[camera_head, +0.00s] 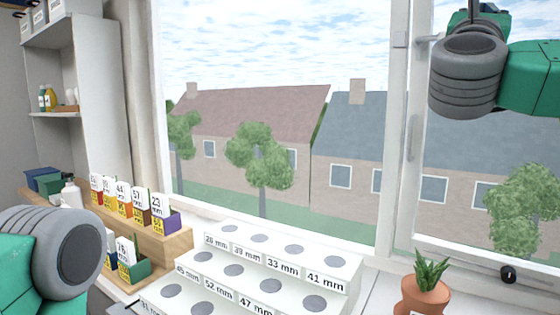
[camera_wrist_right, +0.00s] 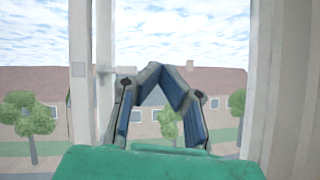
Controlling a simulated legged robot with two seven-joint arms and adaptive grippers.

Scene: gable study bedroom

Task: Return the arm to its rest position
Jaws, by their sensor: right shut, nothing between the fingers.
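My right gripper (camera_wrist_right: 168,70) is shut and empty in the right wrist view. Its two blue-padded fingers lean together at their tips, with the window and houses behind. In the head view my right arm (camera_head: 468,75) is raised at the top right, in front of the window. Only a small part of the hand end shows there, at the top edge. My left arm (camera_head: 65,252) comes in at the lower left. Its gripper cannot be made out.
A white stepped stand (camera_head: 345,272) with grey discs and mm labels is at the bottom middle. A wooden rack (camera_head: 175,247) of numbered cards stands left of it. A potted plant (camera_head: 425,295) sits at the lower right, below my raised right arm. Shelves (camera_head: 100,70) stand left.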

